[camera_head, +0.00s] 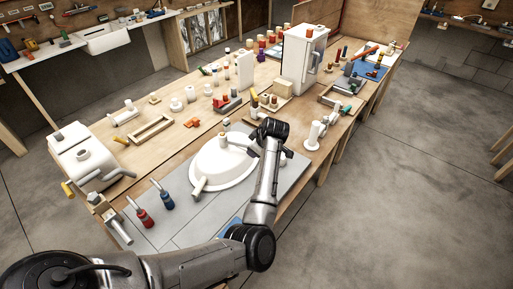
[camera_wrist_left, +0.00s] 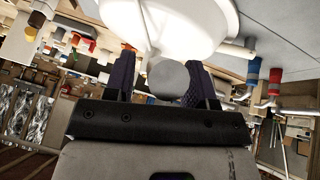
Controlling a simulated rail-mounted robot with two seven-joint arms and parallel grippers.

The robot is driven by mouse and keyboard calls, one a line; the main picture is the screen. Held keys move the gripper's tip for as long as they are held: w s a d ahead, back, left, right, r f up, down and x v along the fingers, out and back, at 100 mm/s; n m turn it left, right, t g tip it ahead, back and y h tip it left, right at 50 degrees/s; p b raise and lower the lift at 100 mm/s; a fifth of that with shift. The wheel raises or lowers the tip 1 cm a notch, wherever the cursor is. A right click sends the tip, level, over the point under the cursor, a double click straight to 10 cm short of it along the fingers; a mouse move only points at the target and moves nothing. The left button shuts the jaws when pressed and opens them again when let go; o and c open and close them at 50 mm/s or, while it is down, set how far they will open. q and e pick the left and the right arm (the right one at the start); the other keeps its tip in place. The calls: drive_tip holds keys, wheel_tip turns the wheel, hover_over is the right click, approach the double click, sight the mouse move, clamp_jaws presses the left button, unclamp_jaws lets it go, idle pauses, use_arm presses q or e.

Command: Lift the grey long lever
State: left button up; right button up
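A white round basin-like fixture (camera_head: 222,163) lies on the grey board near the front of the bench. A pale lever-like bar (camera_head: 239,139) rises from its far right side, beside my left gripper (camera_head: 257,147). In the left wrist view, my left gripper (camera_wrist_left: 163,85) has its two dark fingers spread. A rounded grey end (camera_wrist_left: 168,79) shows between them, with a gap on its left side; contact on the right is unclear. The white fixture (camera_wrist_left: 185,22) is just beyond it. I cannot tell for certain whether this grey end is the long lever. My right gripper is not in view.
A white boxy unit (camera_head: 82,157) with pipes stands at the bench's left end. Red and blue handled tools (camera_head: 144,217) lie on the grey board. A white cabinet (camera_head: 303,58) and many small parts crowd the back. A white round-based fitting (camera_head: 314,140) stands to the right.

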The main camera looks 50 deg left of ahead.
use_arm(q)
drive_tip(key=shift+o, duration=0.3)
drive_tip(key=v, duration=1.3)
drive_tip(key=shift+d+r+p, duration=0.2)
drive_tip(key=shift+r+p, duration=0.1)
